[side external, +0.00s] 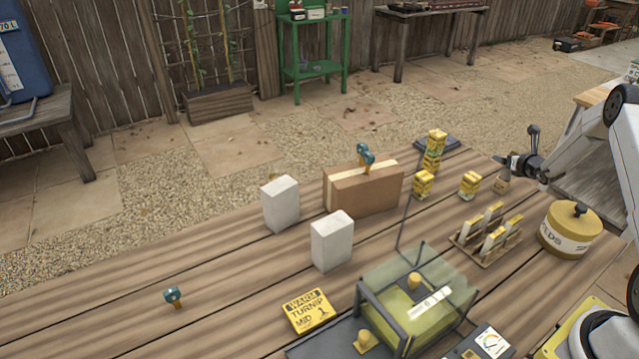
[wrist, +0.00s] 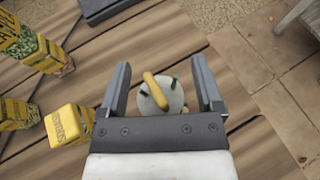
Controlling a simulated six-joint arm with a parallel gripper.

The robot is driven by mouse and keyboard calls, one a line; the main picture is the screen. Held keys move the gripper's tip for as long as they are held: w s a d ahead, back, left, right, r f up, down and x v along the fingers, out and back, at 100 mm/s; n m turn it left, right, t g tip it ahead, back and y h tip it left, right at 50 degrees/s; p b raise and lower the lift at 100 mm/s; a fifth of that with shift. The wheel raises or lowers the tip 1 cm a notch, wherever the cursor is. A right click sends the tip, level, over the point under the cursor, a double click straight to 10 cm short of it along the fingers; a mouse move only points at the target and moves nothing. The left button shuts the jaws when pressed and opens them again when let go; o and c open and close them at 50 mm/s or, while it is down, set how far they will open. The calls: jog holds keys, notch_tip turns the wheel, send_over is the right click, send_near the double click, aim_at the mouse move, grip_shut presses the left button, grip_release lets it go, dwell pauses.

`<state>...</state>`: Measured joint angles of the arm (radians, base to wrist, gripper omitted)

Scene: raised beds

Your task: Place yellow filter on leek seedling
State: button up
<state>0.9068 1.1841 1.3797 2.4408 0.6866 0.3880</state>
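My gripper (side external: 525,168) is over the table's far right end; the wrist view shows its two fingers (wrist: 160,62) apart. A round whitish thing with a yellow strip and dark marks (wrist: 163,95) shows between the fingers, and I cannot tell whether they touch it. A small tan pot (side external: 503,184) stands just below the gripper in the side view and may be the same thing. I cannot identify the yellow filter or the leek seedling for sure.
Yellow printed boxes (side external: 469,185) stand left of the gripper, with a packet rack (side external: 487,247) and yellow tin (side external: 570,230) nearer. White blocks (side external: 331,240), a brown box (side external: 362,194) and a yellow "WARM TURNIP MID" card (side external: 309,311) are farther left. The table's left part is mostly clear.

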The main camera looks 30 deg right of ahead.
jog(key=shift+r, duration=0.2)
jog(key=v, duration=1.2)
dwell(0.4)
jog(key=shift+f, duration=0.15)
dwell(0.3)
